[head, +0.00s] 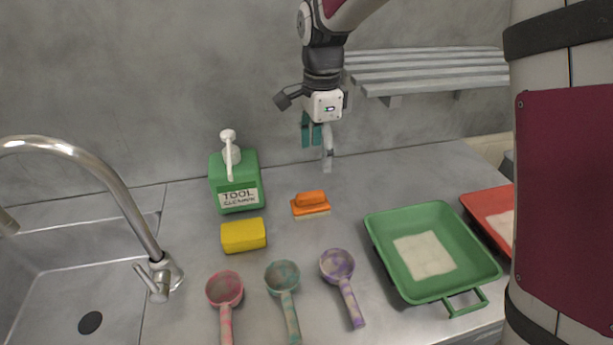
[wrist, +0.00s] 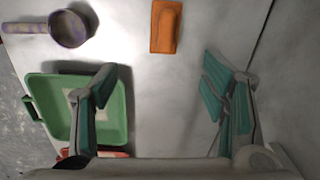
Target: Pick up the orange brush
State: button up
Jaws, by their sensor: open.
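The orange brush (head: 310,203) lies on the grey counter, orange back and handle up, with a pale bristle edge below. In the wrist view the brush (wrist: 166,27) is at the top middle, beyond the fingertips and roughly between their lines. My gripper (head: 318,150) hangs above the counter, behind and above the brush in the head view. In the wrist view my gripper (wrist: 158,85) has its two teal-padded fingers wide apart with nothing between them. The brush is apart from both fingers.
A yellow sponge (head: 244,236) and green cleaner bottle (head: 234,182) stand left of the brush. Pink (head: 225,290), teal (head: 283,277) and purple (head: 337,266) scoops lie in front. A green tub (head: 380,250) and red tub (head: 480,205) are at right. A sink (head: 60,300) is at left.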

aim_at(310, 193)
jog(key=shift+m, duration=0.5)
jog(key=f, duration=0.5)
jog(key=a+f, duration=0.1)
jog(key=f, duration=0.4)
jog(key=w+f, duration=0.1)
jog(key=f, duration=0.5)
jog(key=shift+a, duration=0.2)
jog(key=c, duration=1.3)
